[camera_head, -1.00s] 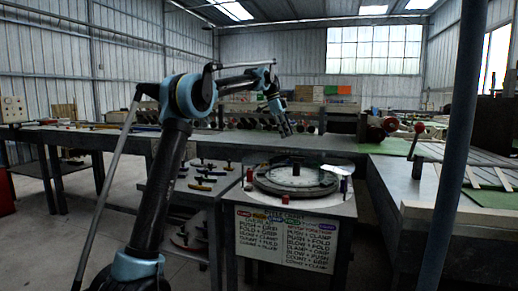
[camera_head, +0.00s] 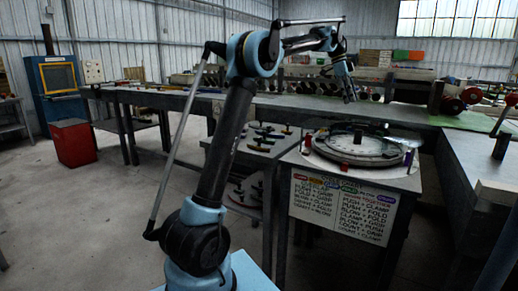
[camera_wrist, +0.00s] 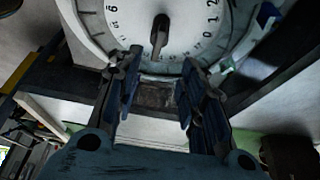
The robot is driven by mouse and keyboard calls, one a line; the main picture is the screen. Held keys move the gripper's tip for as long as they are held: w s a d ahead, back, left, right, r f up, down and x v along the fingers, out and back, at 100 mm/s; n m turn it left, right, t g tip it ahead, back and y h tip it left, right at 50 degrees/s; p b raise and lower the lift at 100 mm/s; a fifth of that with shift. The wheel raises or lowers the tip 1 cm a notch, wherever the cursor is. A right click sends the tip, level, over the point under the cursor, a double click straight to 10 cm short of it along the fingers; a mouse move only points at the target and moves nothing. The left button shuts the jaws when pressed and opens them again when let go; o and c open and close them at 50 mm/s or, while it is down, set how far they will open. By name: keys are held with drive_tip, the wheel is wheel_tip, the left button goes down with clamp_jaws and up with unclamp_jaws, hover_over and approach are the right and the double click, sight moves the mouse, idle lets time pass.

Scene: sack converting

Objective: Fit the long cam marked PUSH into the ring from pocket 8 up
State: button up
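The ring (camera_head: 362,161) lies flat on a small stand, as a pale round dial with a dark hub (camera_head: 358,136) at its middle. In the wrist view the dial (camera_wrist: 128,22) shows numbers along its edge, and a dark upright post (camera_wrist: 159,36) stands on it. Several dark cams (camera_head: 264,142) lie on a side cart left of the ring; I cannot read which is marked PUSH. My gripper (camera_head: 350,98) hangs above and behind the ring. In the wrist view my gripper (camera_wrist: 160,65) is open, with nothing between its fingers. No cam is seen in the ring pockets.
A lettered board (camera_head: 342,207) hangs on the stand's front. Small coloured blocks stand around the ring, including a red one (camera_head: 308,141). A long bench (camera_head: 230,103) runs behind. A red bin (camera_head: 73,142) and blue cabinet (camera_head: 57,85) stand left.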

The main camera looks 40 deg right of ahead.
drive_tip(key=w+a+n+t, duration=0.2)
drive_tip(key=w+a+n, duration=0.2)
drive_tip(key=w+a, duration=0.95)
drive_tip(key=n+t+y, duration=0.2)
drive_tip(key=n, duration=0.3)
hover_over(260, 139)
drive_tip(key=w+d, duration=0.1)
wheel_tip(260, 139, down, 3)
wheel_tip(260, 139, down, 11)
drive_tip(key=shift+f, duration=0.2)
drive_tip(key=shift+w+a+f, duration=0.1)
drive_tip(key=shift+f, duration=1.3)
drive_tip(key=shift+a+f, duration=0.1)
drive_tip(key=shift+f, duration=1.3)
clamp_jaws()
